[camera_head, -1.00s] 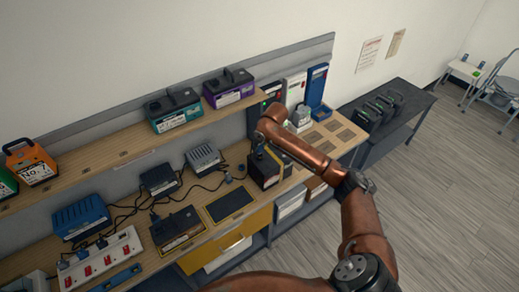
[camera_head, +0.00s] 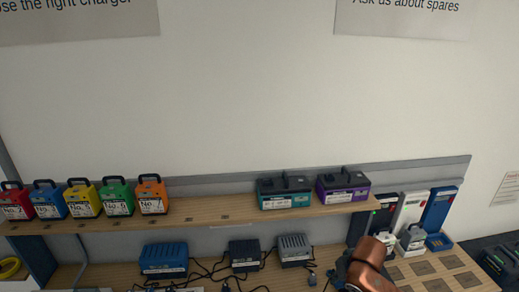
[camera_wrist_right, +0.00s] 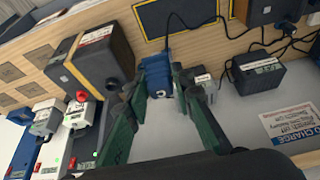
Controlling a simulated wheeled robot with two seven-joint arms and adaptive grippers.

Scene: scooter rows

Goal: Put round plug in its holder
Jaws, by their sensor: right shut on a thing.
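My right gripper (camera_wrist_right: 158,95) has its two green fingers closed on a blue plug (camera_wrist_right: 158,75) with a dark cable running off it. In the wrist view the plug sits between the fingertips, over the bench's front area; its face is not clearly visible. In the head view my copper right arm (camera_head: 371,268) enters at the bottom edge, and the plug is not clear there. A black battery with a yellow stripe (camera_wrist_right: 100,62) and a round opening stands left of the plug in the wrist view. I cannot tell which thing is the plug's holder. My left gripper is out of view.
Chargers, blue (camera_head: 164,258), black (camera_head: 244,254) and grey (camera_head: 293,248), stand on the bench with loose cables. Batteries line the shelf (camera_head: 235,214) above. White and blue charging docks (camera_head: 438,212) stand at the right. A black charger (camera_wrist_right: 258,78) is right of my fingers.

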